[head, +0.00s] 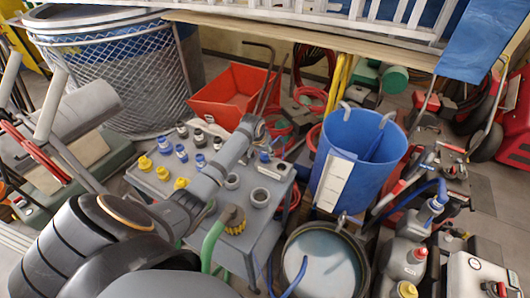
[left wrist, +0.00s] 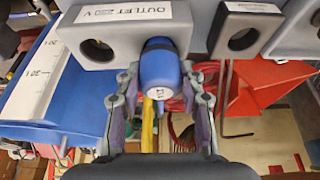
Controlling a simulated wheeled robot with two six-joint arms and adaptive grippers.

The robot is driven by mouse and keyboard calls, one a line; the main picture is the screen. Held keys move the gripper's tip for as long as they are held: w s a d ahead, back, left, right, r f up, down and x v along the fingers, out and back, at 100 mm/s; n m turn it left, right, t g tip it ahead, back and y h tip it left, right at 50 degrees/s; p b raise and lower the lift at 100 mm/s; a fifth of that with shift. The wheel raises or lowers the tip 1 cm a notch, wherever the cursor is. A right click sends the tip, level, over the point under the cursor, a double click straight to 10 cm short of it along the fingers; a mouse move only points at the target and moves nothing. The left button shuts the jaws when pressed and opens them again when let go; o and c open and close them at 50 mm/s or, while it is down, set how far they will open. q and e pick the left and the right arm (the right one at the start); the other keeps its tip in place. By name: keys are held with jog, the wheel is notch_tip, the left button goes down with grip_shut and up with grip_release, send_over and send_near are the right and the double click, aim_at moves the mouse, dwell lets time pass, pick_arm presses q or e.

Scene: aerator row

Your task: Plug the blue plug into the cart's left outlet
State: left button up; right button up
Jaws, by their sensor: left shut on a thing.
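My left gripper (left wrist: 160,92) is shut on the blue plug (left wrist: 161,72), which has a rounded blue body and a pale end with small marks. In the left wrist view a grey outlet block (left wrist: 112,50) labelled "OUTLET 230 V" stands left of the plug, its round dark hole uncovered. The plug overlaps this block's right edge; I cannot tell if they touch. A second outlet block (left wrist: 270,28) is to the right, also with an empty hole. In the head view my left gripper (head: 266,146) is over the far right part of the grey cart (head: 205,213). My right gripper is not in view.
Yellow (head: 163,173), blue and grey fittings stand on the cart top, with round grey sockets (head: 260,197) nearer its right edge. A blue bucket (head: 350,150) stands close to the right. A red tray (head: 232,93) lies behind. A water-filled tub (head: 325,265) is in front.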

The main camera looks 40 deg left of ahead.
pick_arm(q)
jog(key=shift+f, duration=0.55)
jog(key=o, duration=1.3)
jog(key=shift+c, duration=0.2)
jog(key=v, duration=1.2)
